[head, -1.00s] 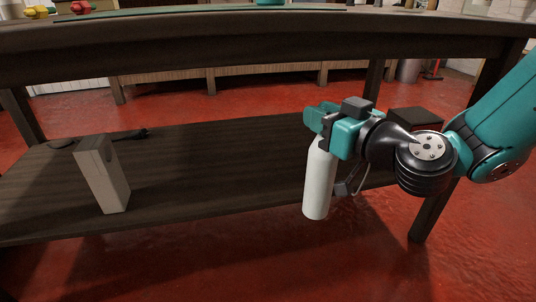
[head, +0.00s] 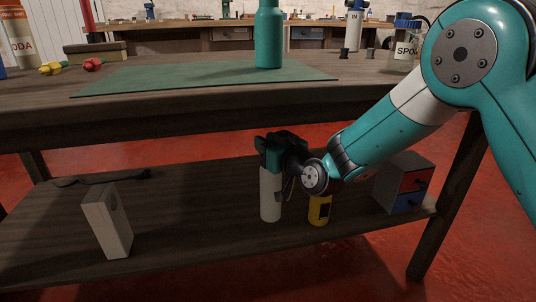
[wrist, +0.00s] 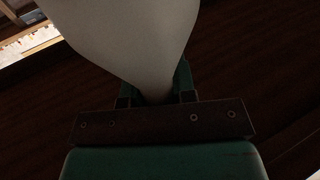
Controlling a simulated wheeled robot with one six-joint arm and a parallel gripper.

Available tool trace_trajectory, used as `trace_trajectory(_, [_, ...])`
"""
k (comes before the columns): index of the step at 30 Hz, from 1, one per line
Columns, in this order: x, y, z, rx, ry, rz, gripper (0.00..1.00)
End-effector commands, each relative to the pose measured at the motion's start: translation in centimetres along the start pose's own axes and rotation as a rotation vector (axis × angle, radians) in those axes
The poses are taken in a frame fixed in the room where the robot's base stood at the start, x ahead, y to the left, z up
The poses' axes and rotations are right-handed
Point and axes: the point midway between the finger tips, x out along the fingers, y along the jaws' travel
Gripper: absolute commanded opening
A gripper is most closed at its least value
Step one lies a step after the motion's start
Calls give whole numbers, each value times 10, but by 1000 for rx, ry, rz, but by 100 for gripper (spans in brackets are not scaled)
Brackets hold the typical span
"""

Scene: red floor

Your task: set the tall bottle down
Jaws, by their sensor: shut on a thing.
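A tall white bottle (head: 270,196) hangs upright from my gripper (head: 272,146) in the head view, over the lower shelf (head: 185,215) of the workbench. My gripper is shut around its upper end, and the fingers hide its top. The bottle's base is at or just above the shelf boards; I cannot tell whether it touches. In the wrist view the pale bottle (wrist: 125,35) fills the upper middle, between the jaws of my gripper (wrist: 157,97).
On the shelf, a yellow object (head: 319,210) stands close right of the bottle, with a drawer box (head: 391,184) farther right. A pale box (head: 107,222) stands left; the shelf between is clear. Above, the worktop (head: 180,108) carries a green mat (head: 190,78) and teal bottle (head: 269,38).

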Motion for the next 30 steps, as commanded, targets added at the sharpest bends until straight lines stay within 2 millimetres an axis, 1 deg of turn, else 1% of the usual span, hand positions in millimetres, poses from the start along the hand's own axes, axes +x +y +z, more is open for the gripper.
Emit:
trace_trajectory(3, [0, 0, 20, 1, -4, 0, 0])
trace_trajectory(6, [-1, 0, 35, 2, -3, 0, 0])
trace_trajectory(8, [-1, 0, 37, 2, -1, 0, 0])
trace_trajectory(14, [-1, 1, 34, 1, -1, 0, 0])
trace_trajectory(18, [-1, 1, 38, 1, -1, 0, 0])
trace_trajectory(19, [-1, 1, 37, 1, -1, 0, 29])
trace_trajectory(20, [-1, 1, 37, 1, -2, 0, 36])
trace_trajectory(21, [-1, 1, 36, 1, -2, 0, 45])
trace_trajectory(22, [-1, 1, 36, 1, -2, 0, 50])
trace_trajectory(30, [-1, 1, 36, 0, -2, 0, 50])
